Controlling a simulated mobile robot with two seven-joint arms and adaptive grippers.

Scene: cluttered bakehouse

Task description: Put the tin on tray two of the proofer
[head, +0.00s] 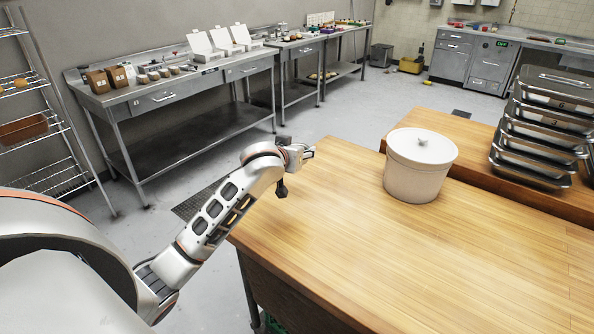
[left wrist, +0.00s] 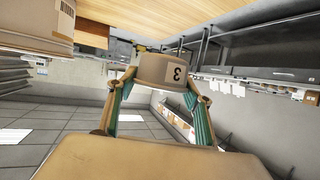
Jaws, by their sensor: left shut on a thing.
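My left gripper (head: 303,153) is over the left edge of the wooden table, in the head view. In the left wrist view my left gripper (left wrist: 160,88) has its two green-padded fingers closed around the tin (left wrist: 150,68), a small tan, tapered vessel with a white label marked 3. The tin cannot be made out clearly in the head view. No proofer or numbered proofer tray can be identified for sure. My right gripper is not in view.
A lidded white tub (head: 415,178) stands on the wooden table (head: 400,270), right of my gripper. A stack of lidded steel pans (head: 540,130) is at the right. A wire rack (head: 40,130) stands at the left. A steel bench (head: 150,100) lines the wall. The table front is clear.

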